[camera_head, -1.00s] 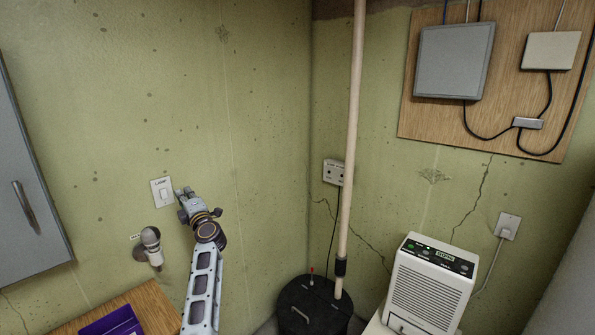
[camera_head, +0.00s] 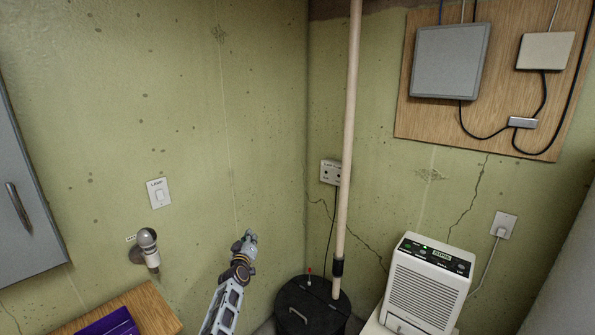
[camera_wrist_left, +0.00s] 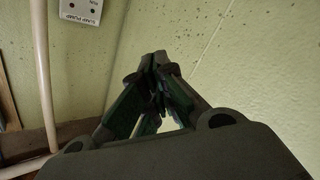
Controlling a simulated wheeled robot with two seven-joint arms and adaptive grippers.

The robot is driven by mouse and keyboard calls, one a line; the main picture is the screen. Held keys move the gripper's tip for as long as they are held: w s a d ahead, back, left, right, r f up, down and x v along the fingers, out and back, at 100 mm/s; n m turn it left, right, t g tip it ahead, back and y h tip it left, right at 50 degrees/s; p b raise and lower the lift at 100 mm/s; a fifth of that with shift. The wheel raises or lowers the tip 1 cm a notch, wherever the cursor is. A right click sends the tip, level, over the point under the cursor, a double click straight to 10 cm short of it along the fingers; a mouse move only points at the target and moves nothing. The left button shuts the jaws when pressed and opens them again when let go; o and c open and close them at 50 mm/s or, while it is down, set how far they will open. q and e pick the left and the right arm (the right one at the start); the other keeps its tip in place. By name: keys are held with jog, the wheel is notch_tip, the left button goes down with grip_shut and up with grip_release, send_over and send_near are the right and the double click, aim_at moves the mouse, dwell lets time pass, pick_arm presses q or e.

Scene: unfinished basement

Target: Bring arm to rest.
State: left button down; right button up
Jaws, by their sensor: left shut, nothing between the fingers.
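My left gripper (camera_head: 249,238) is at the end of my left arm, which comes up from the bottom of the head view. It is in front of the green wall, left of the room's corner. In the left wrist view the two fingers (camera_wrist_left: 158,72) meet at their tips, with nothing held between them. The gripper is apart from the lamp switch (camera_head: 159,193) and the wall lamp (camera_head: 149,249), both to its left. My right gripper is in neither view.
A black lidded sump pit (camera_head: 312,306) with a pale vertical pipe (camera_head: 350,130) stands in the corner. A white dehumidifier (camera_head: 428,285) is at right. A wooden surface (camera_head: 150,306) with a purple item (camera_head: 106,324) is at lower left. A grey cabinet (camera_head: 25,190) hangs at left.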

pick_arm(q)
jog(key=s+f+m+g, duration=0.2)
jog(key=s+f, duration=0.4)
jog(key=f, duration=0.6)
jog(key=s+d+f+m+g, duration=0.1)
jog(key=s+f+m+g, duration=0.15)
jog(key=s+f, duration=0.6)
jog(key=s+f+m+g, duration=0.2)
jog(key=s+f+g, duration=0.1)
jog(key=f, duration=1.1)
jog(key=s+a+f+m+g, duration=0.1)
jog(key=s+a+f+g, duration=0.1)
jog(key=s+f, duration=0.75)
jog(key=s+a+f+m+g, duration=0.1)
jog(key=s+f+g, duration=0.1)
jog(key=s+f, duration=0.75)
jog(key=s+a+f+g, duration=0.1)
jog(key=s+f, duration=0.3)
jog(key=s, duration=1)
jog(key=s+a+f+g, duration=0.2)
jog(key=s+a+f, duration=0.1)
jog(key=s, duration=1.2)
jog(key=s+a+f+m+g+b, duration=0.1)
jog(key=s+f, duration=0.3)
jog(key=s, duration=1)
jog(key=shift+s+a+f+g+y, duration=0.25)
jog(key=shift+a+f+g+y, duration=0.05)
jog(key=shift+a+g, duration=0.25)
